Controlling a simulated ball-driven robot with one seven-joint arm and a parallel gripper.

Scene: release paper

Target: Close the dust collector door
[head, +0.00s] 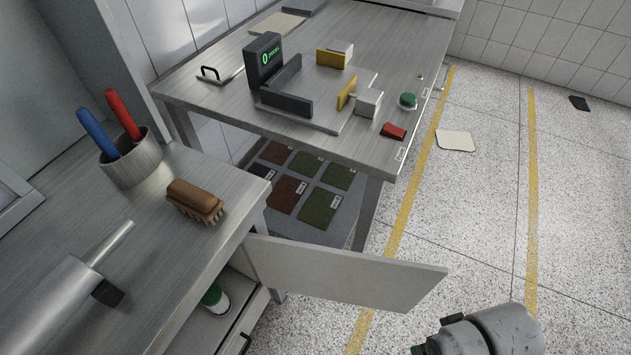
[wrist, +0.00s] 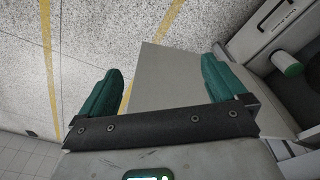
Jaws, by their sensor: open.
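The door (head: 345,275) is a flat pale grey panel hinged at the right of the cabinet under the near steel counter. It stands open, swung out over the floor. In the wrist view the door panel (wrist: 168,78) shows beyond and between the green fingers of my gripper (wrist: 163,72). The gripper is open with nothing held. I cannot tell whether the fingers touch the panel. In the head view my arm is at the bottom right, right of the door's free edge; the gripper is mostly out of frame there.
The open cabinet holds a green-and-white container (head: 215,298). The near counter (head: 75,210) carries a brush (head: 195,201) and a cup (head: 132,160) with red and blue handles. A steel table (head: 220,110) stands behind the door. Speckled floor (head: 480,230) to the right is mostly clear.

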